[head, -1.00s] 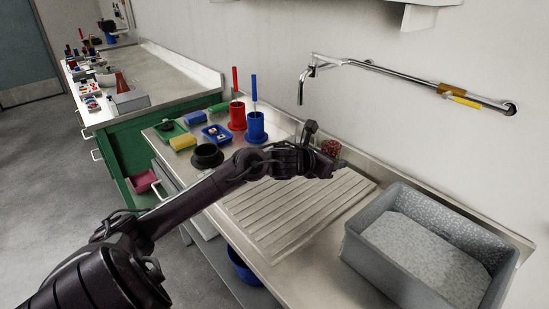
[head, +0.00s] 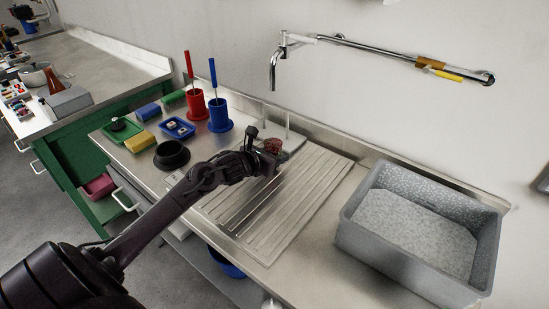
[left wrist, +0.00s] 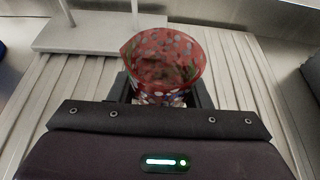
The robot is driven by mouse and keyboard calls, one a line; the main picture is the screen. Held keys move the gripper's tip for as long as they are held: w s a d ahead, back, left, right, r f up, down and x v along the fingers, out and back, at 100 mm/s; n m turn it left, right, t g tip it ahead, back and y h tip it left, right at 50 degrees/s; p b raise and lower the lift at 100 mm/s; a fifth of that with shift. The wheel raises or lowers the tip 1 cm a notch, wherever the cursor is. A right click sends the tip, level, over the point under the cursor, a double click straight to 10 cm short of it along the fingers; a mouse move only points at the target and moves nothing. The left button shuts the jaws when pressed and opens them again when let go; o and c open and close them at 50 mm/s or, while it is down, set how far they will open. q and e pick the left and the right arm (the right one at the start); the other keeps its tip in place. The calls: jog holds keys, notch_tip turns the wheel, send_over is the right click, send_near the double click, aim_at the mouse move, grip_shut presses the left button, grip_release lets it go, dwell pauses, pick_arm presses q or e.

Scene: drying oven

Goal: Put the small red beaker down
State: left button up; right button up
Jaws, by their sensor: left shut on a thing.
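The small red beaker (head: 273,146) is speckled and sits between the fingers of my left gripper (head: 268,156), over the ribbed draining board (head: 308,191) by the sink counter. In the left wrist view the beaker (left wrist: 163,62) stands open end up, its mouth facing the camera, with the dark fingers of the gripper (left wrist: 162,92) on both sides of its lower part. The gripper is shut on it. The beaker's base is hidden, so I cannot tell whether it touches the board. My right gripper is not in view.
A white stand base with two upright rods (left wrist: 95,34) is just behind the beaker. A grey basin (head: 360,235) is to the right. Red (head: 195,106) and blue (head: 219,114) holders and a black bowl (head: 171,155) stand to the left. The ribbed board's right part is clear.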

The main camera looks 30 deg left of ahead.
pick_arm(q)
jog(key=shift+f, duration=0.95)
jog(key=o, duration=1.1)
jog(key=shift+r, duration=0.1)
jog(key=shift+c, duration=0.2)
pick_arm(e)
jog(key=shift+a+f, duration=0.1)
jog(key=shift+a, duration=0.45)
